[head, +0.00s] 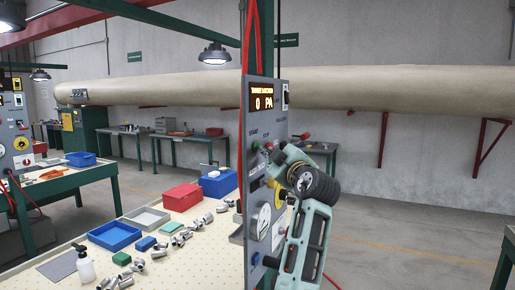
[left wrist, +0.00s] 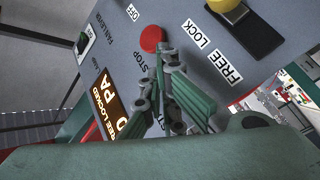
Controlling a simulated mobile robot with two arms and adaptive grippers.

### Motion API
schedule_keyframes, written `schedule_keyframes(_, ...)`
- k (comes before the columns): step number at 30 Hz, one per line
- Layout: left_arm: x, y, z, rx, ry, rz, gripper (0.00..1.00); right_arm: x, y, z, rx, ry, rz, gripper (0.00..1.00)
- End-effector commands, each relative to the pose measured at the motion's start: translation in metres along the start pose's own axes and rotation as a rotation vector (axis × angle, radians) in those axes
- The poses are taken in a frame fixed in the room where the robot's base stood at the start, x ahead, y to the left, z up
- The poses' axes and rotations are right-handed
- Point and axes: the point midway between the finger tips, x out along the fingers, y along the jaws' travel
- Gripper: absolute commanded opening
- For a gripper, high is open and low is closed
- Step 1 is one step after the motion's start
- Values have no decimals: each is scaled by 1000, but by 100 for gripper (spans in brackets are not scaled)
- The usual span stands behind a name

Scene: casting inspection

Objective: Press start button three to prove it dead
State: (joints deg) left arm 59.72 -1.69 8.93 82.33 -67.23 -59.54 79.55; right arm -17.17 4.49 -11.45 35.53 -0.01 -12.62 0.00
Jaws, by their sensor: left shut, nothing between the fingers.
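A grey control panel (head: 283,92) stands right of centre in the head view. Its lit display (head: 262,97) reads "0 PA" under a small line that looks like "THREE LOCKED". A green start button (head: 256,146) sits below the display, under the START label. The red stop button (left wrist: 151,38) shows clearly in the left wrist view. My left gripper (head: 277,156) is shut and empty, with its fingertips close to the panel. In the left wrist view the fingertips (left wrist: 164,50) appear beside the stop button; I cannot tell whether they touch. The start button is not visible there.
A yellow knob (left wrist: 222,6) sits by the FREE/LOCK labels, and a gauge (head: 261,221) is lower on the panel. A bench (head: 75,240) with blue trays, a red box (head: 182,197) and metal castings lies left. Open floor (head: 410,245) lies right.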

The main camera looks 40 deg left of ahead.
Motion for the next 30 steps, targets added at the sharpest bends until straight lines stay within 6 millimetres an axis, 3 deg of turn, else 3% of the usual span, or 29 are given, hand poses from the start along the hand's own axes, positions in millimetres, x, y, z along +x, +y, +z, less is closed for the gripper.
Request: schedule_keyframes(30,3,-3,-2,-1,1,0,0,6,2,1,-1,-1,3,40)
